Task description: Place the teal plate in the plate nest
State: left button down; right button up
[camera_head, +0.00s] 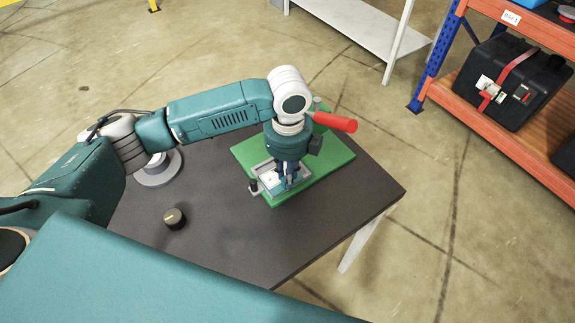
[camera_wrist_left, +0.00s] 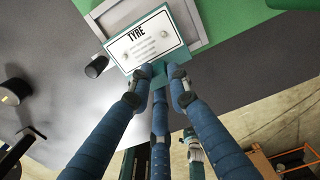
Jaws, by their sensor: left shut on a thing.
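The teal plate (camera_wrist_left: 158,76) carries a white label with dark lettering and two round spots in the left wrist view. My left gripper (camera_wrist_left: 160,84) is shut on its near edge with blue-sleeved fingers. The plate overlaps the grey frame of the plate nest (camera_wrist_left: 108,14) and is turned slightly against it. I cannot tell whether it touches the nest. In the head view my left gripper (camera_head: 289,180) points down over the nest (camera_head: 257,169), hiding part of it and most of the plate. My right gripper is not in view.
The nest is on a green base (camera_head: 331,157) with a red handle (camera_head: 335,121). A black knob (camera_head: 174,218) and a grey round piece (camera_head: 158,172) are on the dark table (camera_head: 240,235). The table's front right is clear. An orange shelf (camera_head: 500,135) stands right.

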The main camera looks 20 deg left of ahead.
pick_arm(q)
jog(key=w, duration=0.1)
jog(key=w+a+p, duration=0.1)
jog(key=shift+w+r, duration=0.15)
jog(key=shift+w, duration=0.2)
jog(key=shift+f, duration=0.55)
jog(key=shift+s+f, duration=0.1)
jog(key=shift+f, duration=0.05)
jog(key=c, duration=1.6)
grip_release()
jog(key=shift+f, duration=0.15)
jog(key=shift+c, duration=0.2)
